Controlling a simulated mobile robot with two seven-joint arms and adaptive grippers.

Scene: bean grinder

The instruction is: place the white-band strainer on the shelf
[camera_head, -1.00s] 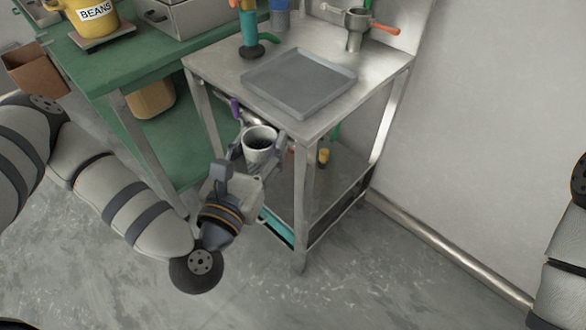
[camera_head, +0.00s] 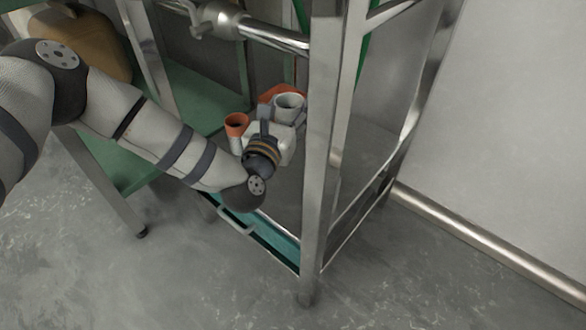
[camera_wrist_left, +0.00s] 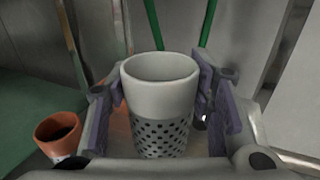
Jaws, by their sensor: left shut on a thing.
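The white-band strainer (camera_head: 289,106) is a cup with a plain white upper band. Its perforated lower wall shows in the left wrist view (camera_wrist_left: 160,95). My left gripper (camera_head: 283,116) is shut on it, with a finger on each side, and holds it upright with its mouth up. The gripper is over the lower shelf (camera_head: 284,207) of the steel table. The gripper hides the strainer's base, so I cannot tell whether it touches the shelf. My right gripper is not in view.
An orange-rimmed cup (camera_head: 236,125) stands left of the gripper, and another orange thing (camera_head: 269,94) is behind the strainer. A steel table leg (camera_head: 320,150) rises close on the right. A teal drawer (camera_head: 275,240) with a handle is below the shelf. The shelf's right part looks clear.

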